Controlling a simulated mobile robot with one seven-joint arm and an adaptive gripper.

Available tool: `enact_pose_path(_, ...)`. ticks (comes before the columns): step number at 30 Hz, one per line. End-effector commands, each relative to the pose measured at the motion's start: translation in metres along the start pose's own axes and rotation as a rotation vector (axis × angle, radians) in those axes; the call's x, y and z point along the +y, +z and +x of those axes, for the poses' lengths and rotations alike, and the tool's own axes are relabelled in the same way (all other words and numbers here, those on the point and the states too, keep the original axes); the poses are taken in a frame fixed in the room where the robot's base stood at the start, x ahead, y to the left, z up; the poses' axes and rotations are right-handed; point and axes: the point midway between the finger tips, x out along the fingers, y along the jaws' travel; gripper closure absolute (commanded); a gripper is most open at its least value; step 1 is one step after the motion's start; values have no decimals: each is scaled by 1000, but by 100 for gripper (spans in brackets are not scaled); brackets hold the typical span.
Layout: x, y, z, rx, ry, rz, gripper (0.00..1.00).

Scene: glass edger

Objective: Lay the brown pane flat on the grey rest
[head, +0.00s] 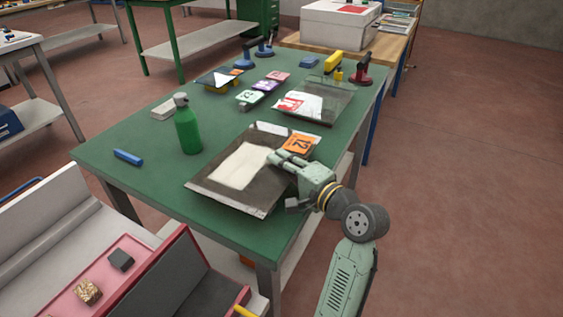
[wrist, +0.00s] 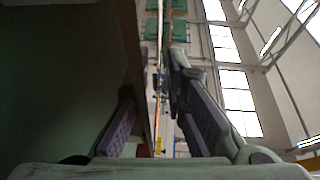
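The brown pane (head: 208,182), dark with a pale reflection and an orange label marked 12 (head: 300,144), lies about flat at the near right of the green table. My gripper (head: 277,160) is at its right edge, fingertips overlapping that edge in the head view. In the wrist view my gripper (wrist: 155,110) has its fingers apart, and a brown strip (wrist: 132,45), probably the pane almost edge-on, runs between them. Contact with the fingers cannot be told. I cannot clearly pick out the grey rest; what supports the pane is hidden.
A green bottle (head: 188,130) stands close to the pane's left. Behind the pane is a clear pane (head: 335,104) with a red label. A blue bar (head: 128,157), a pale block (head: 168,107) and several small labelled pieces lie on the green table (head: 125,180). Its front left is mostly clear.

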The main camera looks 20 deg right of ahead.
Motion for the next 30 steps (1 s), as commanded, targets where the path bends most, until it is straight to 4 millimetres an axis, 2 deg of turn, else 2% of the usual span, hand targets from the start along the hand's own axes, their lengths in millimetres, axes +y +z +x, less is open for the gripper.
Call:
enact_pose_path(7, -1, 0, 0, -1, -1, -1, 72)
enact_pose_path(17, 1, 0, -3, 0, 2, 1, 72)
enact_pose_path(20, 0, 0, -14, 1, 1, 0, 72)
enact_pose_path(30, 0, -1, -85, 3, -1, -1, 72)
